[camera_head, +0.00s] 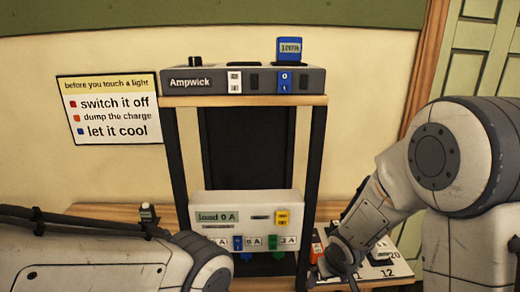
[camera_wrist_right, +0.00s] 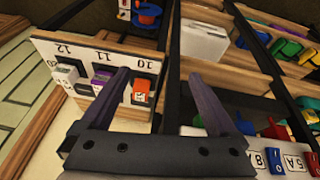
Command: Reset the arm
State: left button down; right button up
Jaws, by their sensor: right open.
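My right arm (camera_head: 385,200) comes in from the right in the head view and bends down towards the numbered board. My right gripper (camera_head: 342,264) is low beside the rack's right post, seen only in part. In the right wrist view the right gripper (camera_wrist_right: 160,80) shows two dark fingers wide apart with nothing between them. The left finger is in front of the numbered board (camera_wrist_right: 112,52). Whether it touches the board I cannot tell. My left arm (camera_head: 90,262) crosses the lower left of the head view; its gripper is out of sight.
A rack holds the Ampwick unit (camera_head: 215,80) on top and a white "load 0 A" panel (camera_head: 240,204) below. A warning sign (camera_head: 108,108) is on the wall. The wrist view shows an orange switch (camera_wrist_right: 141,91), a white box (camera_wrist_right: 205,40) and shelves of coloured parts (camera_wrist_right: 285,48).

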jog(key=s+a+r+n+g, duration=0.1)
jog(key=s+a+r+n, duration=0.1)
jog(key=s, duration=0.5)
jog(key=s+a+r+n+g+y, duration=0.1)
jog(key=s+a+r+n, duration=0.1)
jog(key=s+a+r, duration=0.2)
jog(key=s+a+r+n+g, duration=0.1)
jog(key=s+a+r, duration=0.3)
jog(key=s, duration=0.7)
jog(key=shift+s+a+n+g, duration=0.4)
jog(key=shift+a+g, duration=0.2)
jog(key=shift+a, duration=0.65)
